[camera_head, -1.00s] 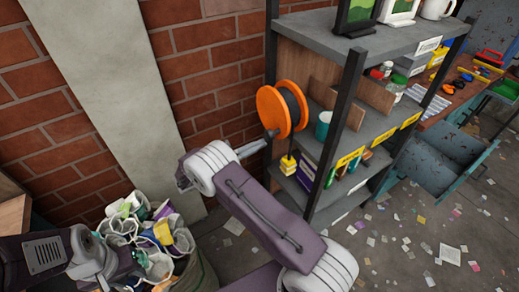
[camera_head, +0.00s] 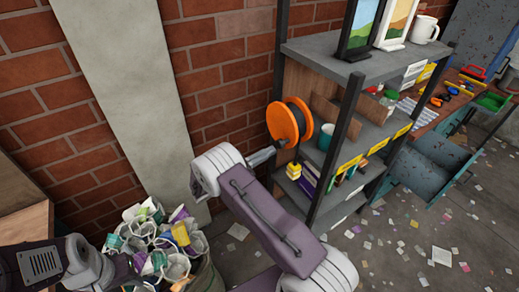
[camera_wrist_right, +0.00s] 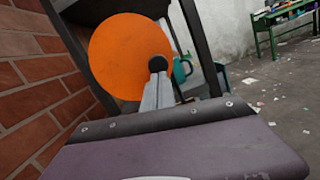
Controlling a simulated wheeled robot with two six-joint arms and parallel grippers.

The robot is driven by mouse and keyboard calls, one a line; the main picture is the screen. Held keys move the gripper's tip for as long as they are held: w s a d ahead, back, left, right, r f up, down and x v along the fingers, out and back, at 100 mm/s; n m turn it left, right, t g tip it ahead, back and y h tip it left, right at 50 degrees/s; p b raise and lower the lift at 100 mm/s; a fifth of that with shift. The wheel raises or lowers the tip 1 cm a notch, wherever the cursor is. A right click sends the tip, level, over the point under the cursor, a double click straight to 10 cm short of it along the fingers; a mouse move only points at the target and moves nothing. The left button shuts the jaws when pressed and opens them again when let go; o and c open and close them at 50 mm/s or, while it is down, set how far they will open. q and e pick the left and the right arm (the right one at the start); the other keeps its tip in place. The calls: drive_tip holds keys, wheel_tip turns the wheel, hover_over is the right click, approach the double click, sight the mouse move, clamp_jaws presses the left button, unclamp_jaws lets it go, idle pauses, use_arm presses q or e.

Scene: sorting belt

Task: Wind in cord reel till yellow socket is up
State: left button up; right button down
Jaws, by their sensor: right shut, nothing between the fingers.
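The cord reel (camera_head: 281,122) has orange discs and a dark drum, and sits at the left end of the shelf unit. A dark knob (camera_wrist_right: 158,63) stands out from its near disc, low on the rim in the head view. A small yellow block (camera_head: 293,170), perhaps the yellow socket, is below the reel near a lower shelf; I cannot make out a cord to it. My right gripper (camera_head: 270,153) is shut and empty, its tips at the knob; it also shows in the right wrist view (camera_wrist_right: 157,86). I cannot tell whether they touch. My left gripper is not visible.
The shelf unit (camera_head: 325,46) holds pictures, a white mug (camera_head: 425,30), a teal mug (camera_head: 326,136) and books. A brick wall is close on the left. Scraps litter the floor to the right.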

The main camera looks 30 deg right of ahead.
drive_tip(key=shift+s+d+r+n, duration=0.15)
drive_tip(key=shift+d+r+n, duration=0.15)
drive_tip(key=shift+n, duration=0.1)
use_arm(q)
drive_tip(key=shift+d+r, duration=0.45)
use_arm(e)
drive_tip(key=shift+d+f, duration=0.3)
drive_tip(key=shift+f, duration=0.05)
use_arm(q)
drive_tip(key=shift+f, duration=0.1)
use_arm(e)
drive_tip(key=shift+f, duration=0.15)
